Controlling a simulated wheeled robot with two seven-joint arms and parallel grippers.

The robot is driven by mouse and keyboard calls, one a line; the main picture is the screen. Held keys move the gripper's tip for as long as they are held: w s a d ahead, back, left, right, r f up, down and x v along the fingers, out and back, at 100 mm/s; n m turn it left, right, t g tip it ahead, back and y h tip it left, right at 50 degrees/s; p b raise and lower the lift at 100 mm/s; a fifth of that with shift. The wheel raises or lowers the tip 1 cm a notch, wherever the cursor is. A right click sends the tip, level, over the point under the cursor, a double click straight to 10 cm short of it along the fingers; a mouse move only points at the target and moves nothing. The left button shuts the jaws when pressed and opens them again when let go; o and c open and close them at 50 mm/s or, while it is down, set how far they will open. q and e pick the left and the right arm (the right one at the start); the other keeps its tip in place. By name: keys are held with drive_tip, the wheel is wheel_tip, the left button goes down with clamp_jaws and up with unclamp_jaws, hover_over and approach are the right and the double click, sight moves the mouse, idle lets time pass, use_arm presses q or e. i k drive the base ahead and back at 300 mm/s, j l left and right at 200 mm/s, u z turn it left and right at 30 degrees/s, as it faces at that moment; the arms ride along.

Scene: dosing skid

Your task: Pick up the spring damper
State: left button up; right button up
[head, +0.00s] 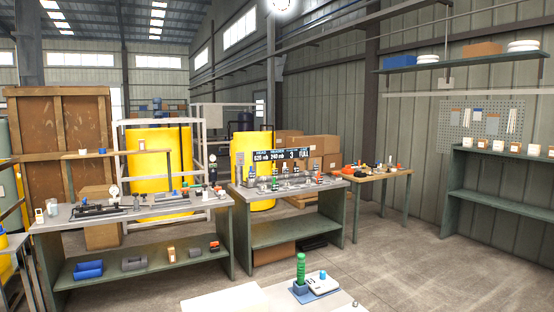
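A green ribbed upright piece (301,268), which looks like the spring damper, stands in a dark blue holder (300,288) on a blue mat near the bottom of the head view. It is small in the picture, so I cannot be certain what it is. A light grey device (323,284) with a blue knob on top sits just right of it. Neither of my grippers shows in the head view.
A pale tabletop (225,300) lies at the bottom edge. Two green benches stand beyond, the left (75,215) and the middle one (240,184), both carrying fittings. A wooden table (400,176) holds small parts. Open concrete floor (430,250) lies to the right.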

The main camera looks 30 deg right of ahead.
sight(320, 180)
drive_tip(key=l+z, duration=0.35)
drive_tip(key=i+l+z, duration=0.15)
drive_tip(key=l+z, duration=0.15)
drive_tip(key=i+l+z, duration=0.15)
drive_tip(key=l+z, duration=0.2)
drive_tip(key=i+l+z, duration=0.2)
drive_tip(key=l+z, duration=0.15)
drive_tip(key=i+l+z, duration=0.95)
drive_tip(key=z, duration=0.15)
drive_tip(key=i+l+z, duration=0.1)
drive_tip(key=i+z, duration=0.3)
drive_tip(key=i+j+u, duration=0.15)
drive_tip(key=i+u, duration=0.65)
drive_tip(key=i+l+u, duration=0.1)
drive_tip(key=i+u, duration=0.3)
drive_tip(key=i+l+u, duration=0.25)
drive_tip(key=u, duration=0.2)
drive_tip(key=i+j+u, duration=0.35)
drive_tip(key=i, duration=0.2)
drive_tip(key=i+u, duration=0.35)
drive_tip(key=i, duration=0.2)
drive_tip(key=i+l+u, duration=0.1)
drive_tip(key=i+u, duration=0.25)
drive_tip(key=i, duration=0.25)
drive_tip(key=i+j, duration=0.55)
drive_tip(key=i, duration=0.2)
drive_tip(key=j+u, duration=0.05)
